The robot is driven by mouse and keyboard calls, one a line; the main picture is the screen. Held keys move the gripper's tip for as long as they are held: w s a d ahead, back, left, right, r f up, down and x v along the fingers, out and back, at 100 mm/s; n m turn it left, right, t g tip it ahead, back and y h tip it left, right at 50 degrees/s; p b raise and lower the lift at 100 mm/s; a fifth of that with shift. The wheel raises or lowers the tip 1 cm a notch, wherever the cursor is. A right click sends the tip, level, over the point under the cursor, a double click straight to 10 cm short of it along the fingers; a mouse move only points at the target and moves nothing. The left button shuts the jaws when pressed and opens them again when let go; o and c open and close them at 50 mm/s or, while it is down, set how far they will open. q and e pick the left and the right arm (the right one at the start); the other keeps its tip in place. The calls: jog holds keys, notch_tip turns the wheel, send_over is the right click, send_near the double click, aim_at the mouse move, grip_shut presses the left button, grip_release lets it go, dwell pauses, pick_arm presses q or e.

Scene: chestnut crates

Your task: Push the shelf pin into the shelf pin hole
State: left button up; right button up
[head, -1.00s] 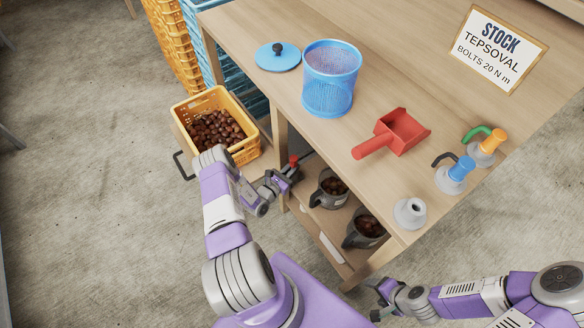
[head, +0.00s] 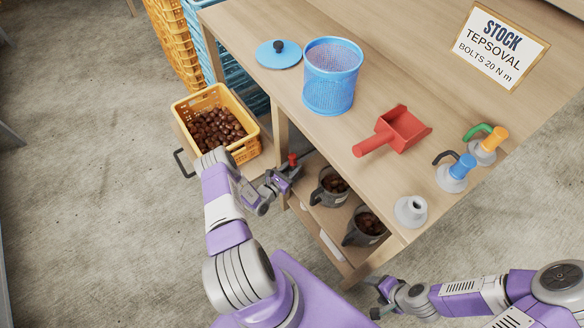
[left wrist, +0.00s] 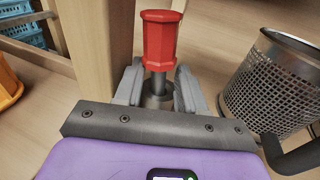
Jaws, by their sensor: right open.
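The shelf pin has a faceted red knob above a grey metal shank and collar. In the head view the shelf pin (head: 292,158) stands upright near the table's left front leg. In the left wrist view the shelf pin (left wrist: 160,38) rises between the jaws, knob uppermost. My left gripper (head: 285,180) is closed in on its metal part, with a finger (left wrist: 130,82) on each side of the collar. The pin's lower end and the shelf pin hole are hidden. My right gripper (head: 378,300) is open and empty, low beside the table's right front leg.
Grey mugs of chestnuts (head: 331,198) stand on the lower shelf right of the left gripper. A yellow crate of chestnuts (head: 183,111) is at left. Bare floor lies at left.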

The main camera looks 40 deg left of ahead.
pick_arm(q)
jog(key=shift+s+d+f, duration=0.15)
jog(key=shift+d, duration=0.1)
jog(key=s+p, duration=0.2)
jog(key=s, duration=0.5)
jog(key=shift+s+a+r, duration=0.15)
jog(key=shift+s+r, duration=0.05)
jog(key=shift+r, duration=0.15)
